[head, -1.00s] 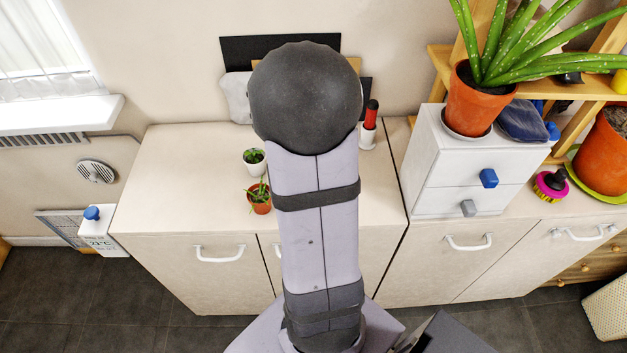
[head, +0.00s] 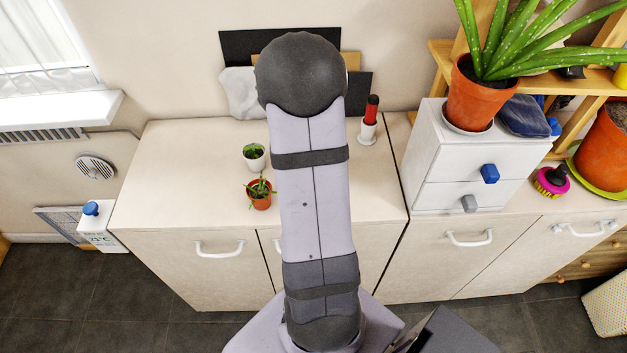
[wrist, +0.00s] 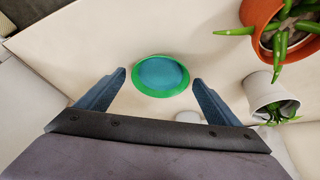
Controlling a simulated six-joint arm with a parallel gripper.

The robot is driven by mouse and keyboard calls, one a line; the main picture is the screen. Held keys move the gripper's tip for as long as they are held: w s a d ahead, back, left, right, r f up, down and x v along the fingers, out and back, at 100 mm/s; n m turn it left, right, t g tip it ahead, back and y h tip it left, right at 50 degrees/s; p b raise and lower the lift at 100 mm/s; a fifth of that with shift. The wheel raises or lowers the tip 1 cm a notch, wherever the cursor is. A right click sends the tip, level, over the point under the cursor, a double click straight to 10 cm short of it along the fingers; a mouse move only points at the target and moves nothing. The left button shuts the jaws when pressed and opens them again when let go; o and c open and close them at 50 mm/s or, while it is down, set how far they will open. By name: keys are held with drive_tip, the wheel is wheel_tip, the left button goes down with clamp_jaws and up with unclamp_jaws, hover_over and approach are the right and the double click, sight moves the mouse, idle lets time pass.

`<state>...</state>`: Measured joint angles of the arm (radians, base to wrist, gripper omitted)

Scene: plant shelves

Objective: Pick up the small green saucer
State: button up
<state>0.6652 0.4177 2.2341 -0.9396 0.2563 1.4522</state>
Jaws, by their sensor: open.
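The small green saucer (wrist: 144,92) lies on the pale cabinet top in the wrist view, with a blue-teal disc-shaped middle inside its green rim. My gripper (wrist: 159,76) is open and empty. I cannot tell the height of the fingers above the top. In the head view my arm hides both the saucer and the gripper.
An orange pot (wrist: 262,22) with a green plant and a white pot (wrist: 262,90) with a plant stand close to the right finger. A small whitish round object (wrist: 188,117) shows below the saucer.

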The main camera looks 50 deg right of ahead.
drive_tip(key=shift+f, duration=0.15)
drive_tip(key=c, duration=1.1)
drive_tip(key=shift+c, duration=0.2)
drive_tip(key=shift+r, duration=0.25)
drive_tip(key=shift+r+p, duration=1.1)
drive_tip(key=shift+r, duration=1.2)
drive_tip(key=shift+r+p, duration=0.3)
drive_tip(key=shift+r, duration=2.15)
drive_tip(key=shift+w+d, duration=0.1)
